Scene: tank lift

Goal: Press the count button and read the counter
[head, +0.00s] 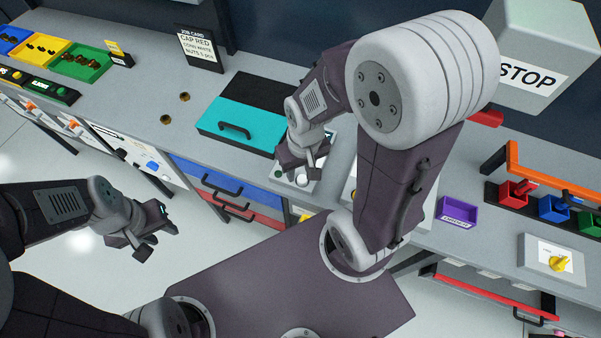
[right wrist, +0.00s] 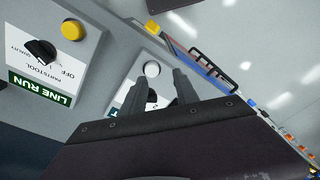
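A grey-white panel (head: 317,184) stands on the bench under my right gripper (head: 298,170). In the right wrist view a round white button (right wrist: 152,69) shows on it, just beyond and between the two fingertips (right wrist: 162,80). The fingers are apart with nothing held; whether they touch the panel I cannot tell. A dark round part shows between the fingers. Most of the panel's label is hidden by the gripper, and no counter digits are readable. My left gripper (head: 150,240) is open and empty, out in front of the bench over the floor.
A LINE RUN box (right wrist: 45,60) with a black knob and yellow button (right wrist: 72,30) stands beside the panel. A teal lid with a handle (head: 240,118) lies to the left. A purple tray (head: 457,213) is to the right. The STOP box (head: 545,60) stands at upper right.

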